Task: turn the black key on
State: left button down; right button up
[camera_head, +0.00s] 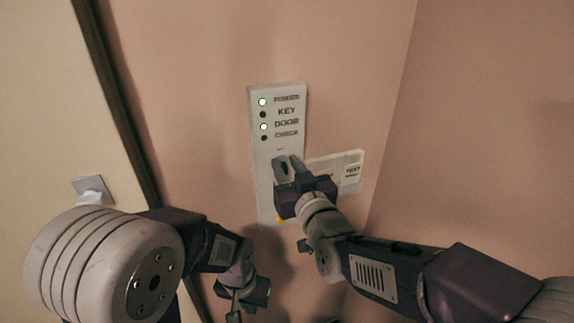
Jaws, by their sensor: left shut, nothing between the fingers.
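A pale wall panel (263,185) has rows marked POWER, KEY, DOOR and CHECK. The lights beside POWER and DOOR are lit; those beside KEY and CHECK are dark. My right gripper (288,165) is in front of the panel's lower half, its fingertips just below the CHECK row. The black key cannot be made out; the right gripper covers that part of the panel. Whether its fingers hold anything is unclear. My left gripper (240,305) is low in the view, below the panel, shut and empty.
A smaller white plate with a TEST label (352,172) is right of the panel, partly behind my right gripper. A yellow part (280,218) shows at the panel's bottom. A dark door-frame strip (118,100) and a metal fitting (92,191) are at left. A wall corner is at right.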

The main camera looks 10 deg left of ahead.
jog(key=shift+s, duration=0.15)
grip_shut()
jog(key=shift+f+m+b, duration=0.15)
jog(key=shift+m+b, duration=0.25)
jog(key=shift+b, duration=0.35)
jog(key=m+b, duration=0.6)
jog(key=b, duration=0.1)
jog(key=d+m+b, duration=0.1)
jog(key=m+b, duration=0.2)
jog(key=shift+w+f+m+b, duration=0.3)
jog(key=shift+w+f+b, duration=0.05)
jog(key=shift+f, duration=0.05)
jog(key=m+b, duration=0.2)
jog(key=m, duration=0.1)
jog(key=shift+d+f+m+b, duration=0.1)
jog(key=shift+m+b, duration=0.2)
jog(key=shift+w+m+b, duration=0.1)
jog(key=shift+m+b, duration=0.8)
jog(key=shift+m, duration=1)
